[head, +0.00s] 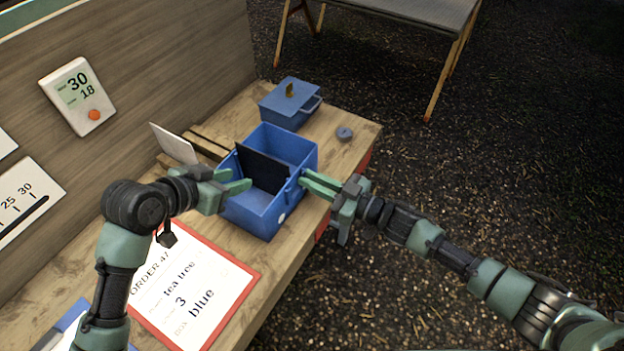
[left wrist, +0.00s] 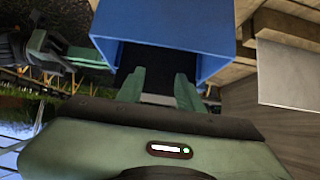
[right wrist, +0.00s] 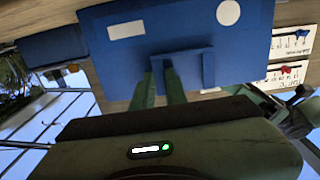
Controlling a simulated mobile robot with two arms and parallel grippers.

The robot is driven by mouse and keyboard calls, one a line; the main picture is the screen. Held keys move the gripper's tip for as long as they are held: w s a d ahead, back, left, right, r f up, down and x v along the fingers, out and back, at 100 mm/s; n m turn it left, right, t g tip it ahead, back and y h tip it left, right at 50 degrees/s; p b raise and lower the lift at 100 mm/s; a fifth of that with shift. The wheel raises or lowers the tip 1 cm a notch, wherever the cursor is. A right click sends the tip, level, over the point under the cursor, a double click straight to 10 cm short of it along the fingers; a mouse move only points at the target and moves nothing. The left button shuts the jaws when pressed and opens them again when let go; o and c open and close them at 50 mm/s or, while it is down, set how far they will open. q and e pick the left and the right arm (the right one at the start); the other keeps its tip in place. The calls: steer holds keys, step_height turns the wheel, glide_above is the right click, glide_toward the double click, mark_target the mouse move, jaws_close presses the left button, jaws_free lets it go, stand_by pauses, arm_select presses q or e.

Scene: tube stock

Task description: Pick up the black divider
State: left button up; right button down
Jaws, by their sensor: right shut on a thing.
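The black divider (head: 262,170) stands slightly tilted inside the open blue box (head: 258,223), crossing its middle; its lower part is inside the box. In the left wrist view the box's inside looks dark, and I cannot pick out the divider's edges. My left gripper (head: 243,180) is open and empty at the box's left side, its fingers pointing toward the divider; its fingers (left wrist: 159,80) stand apart in the left wrist view. My right gripper (head: 304,180) is shut on the handle (right wrist: 180,58) on the box's right side.
A smaller blue lidded box (head: 288,105) stands behind, with a small round blue-grey piece (head: 344,133) beside it. A white card (head: 174,143) stands left of the box. A red-edged order sheet (head: 190,290) lies in front. The wooden table's right edge is close.

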arm_select(q)
steer(key=shift+c, duration=0.8)
step_height(320, 180, up, 6)
steer(key=m+g+y, duration=0.6)
steer(key=m+g, duration=0.3)
steer(key=m, duration=0.9)
glide_above(265, 174)
step_height(265, 174, down, 12)
steer(key=shift+w+r, duration=0.1)
steer(key=shift+c, duration=0.3)
